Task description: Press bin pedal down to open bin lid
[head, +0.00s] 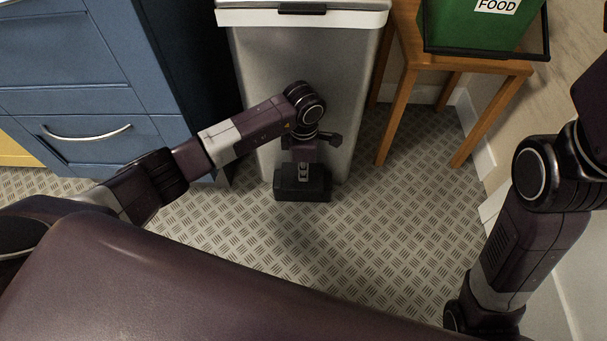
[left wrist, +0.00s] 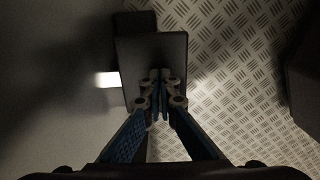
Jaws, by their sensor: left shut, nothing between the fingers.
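The tall grey metal bin (head: 262,75) stands against the wall, with a white lid rim (head: 345,19) at the top edge of the head view. Only the lid's front part shows, so I cannot tell its state. The black pedal (head: 303,191) juts out at the bin's foot; in the left wrist view it is a dark slab (left wrist: 150,47). My left gripper (head: 303,171) points down over the pedal. In the left wrist view its fingertips (left wrist: 161,75) are shut, empty and over the slab; I cannot tell whether they touch it. My right gripper is out of view.
A blue cabinet (head: 75,85) stands left of the bin. A wooden stool (head: 400,100) with a green food container (head: 475,28) stands to its right. The patterned metal floor (head: 370,235) in front of the bin is clear.

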